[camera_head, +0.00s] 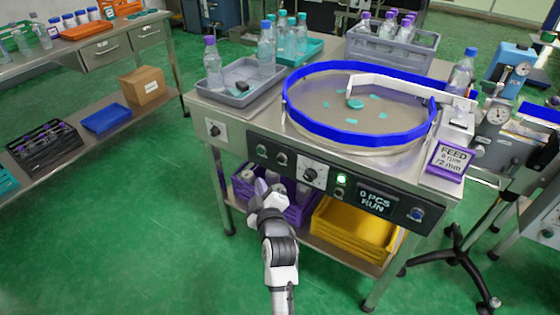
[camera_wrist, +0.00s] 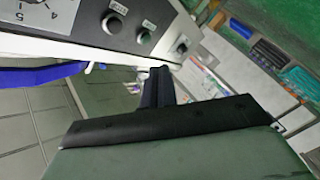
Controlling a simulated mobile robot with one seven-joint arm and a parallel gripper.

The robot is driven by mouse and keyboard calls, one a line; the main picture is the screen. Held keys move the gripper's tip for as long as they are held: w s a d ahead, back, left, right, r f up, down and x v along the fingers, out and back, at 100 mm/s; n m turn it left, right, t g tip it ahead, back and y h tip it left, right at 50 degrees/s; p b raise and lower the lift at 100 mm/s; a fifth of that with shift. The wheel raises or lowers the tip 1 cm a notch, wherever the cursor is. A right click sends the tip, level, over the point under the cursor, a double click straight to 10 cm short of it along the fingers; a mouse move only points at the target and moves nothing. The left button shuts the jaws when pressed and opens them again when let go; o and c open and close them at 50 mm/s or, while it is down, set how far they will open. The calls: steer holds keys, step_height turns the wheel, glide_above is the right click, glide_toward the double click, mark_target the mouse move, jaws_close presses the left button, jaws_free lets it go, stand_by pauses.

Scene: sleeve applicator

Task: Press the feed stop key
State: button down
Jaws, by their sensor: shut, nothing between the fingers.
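A dark control panel (camera_head: 375,200) runs along the front of the steel table. Near its left end are two round keys, a left one (camera_head: 262,150) and a dark one (camera_head: 281,159) beside the dial (camera_head: 312,175). In the wrist view, seen turned over, the black key (camera_wrist: 113,23) and the dark greenish key (camera_wrist: 143,36) have small labels that I cannot read surely. My gripper (camera_head: 262,188) is shut and empty, in front of and below these keys. In the wrist view its fingertips (camera_wrist: 160,72) are apart from both keys.
A lit green lamp (camera_head: 341,180) and a display (camera_head: 376,201) reading "0 PCS RUN" are right of the dial. A blue button (camera_head: 416,214) sits at the right end. A blue-rimmed turntable (camera_head: 310,130) stands on top. Purple (camera_head: 300,213) and yellow bins (camera_head: 345,235) are below.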

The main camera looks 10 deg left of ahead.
steer(key=w+d+b, duration=0.2)
steer(key=w, duration=0.5)
steer(key=shift+d+b, duration=0.3)
steer(key=shift+w, duration=0.15)
stand_by(1.6)
steer(key=shift+w+d+b, duration=0.15)
steer(key=shift+w+b, duration=0.2)
steer(key=shift+b, duration=0.05)
steer(key=shift+w+d+b, duration=0.1)
steer(key=shift+w+b, duration=0.2)
steer(key=shift+w, duration=0.1)
stand_by(0.5)
steer(key=shift+s, duration=0.1)
steer(key=shift+s+a, duration=0.25)
steer(key=shift+s, duration=0.45)
steer(key=shift+s, duration=0.15)
steer(key=shift+s+a+p, duration=0.2)
steer(key=shift+s+a, duration=0.1)
steer(key=shift+s, duration=0.45)
steer(key=shift+s+a+p, duration=0.2)
steer(key=shift+s+a, duration=0.05)
steer(key=shift+s, duration=0.45)
steer(key=shift+s+a+p, duration=0.2)
steer(key=shift+s+a, duration=0.1)
steer(key=shift+s, duration=0.45)
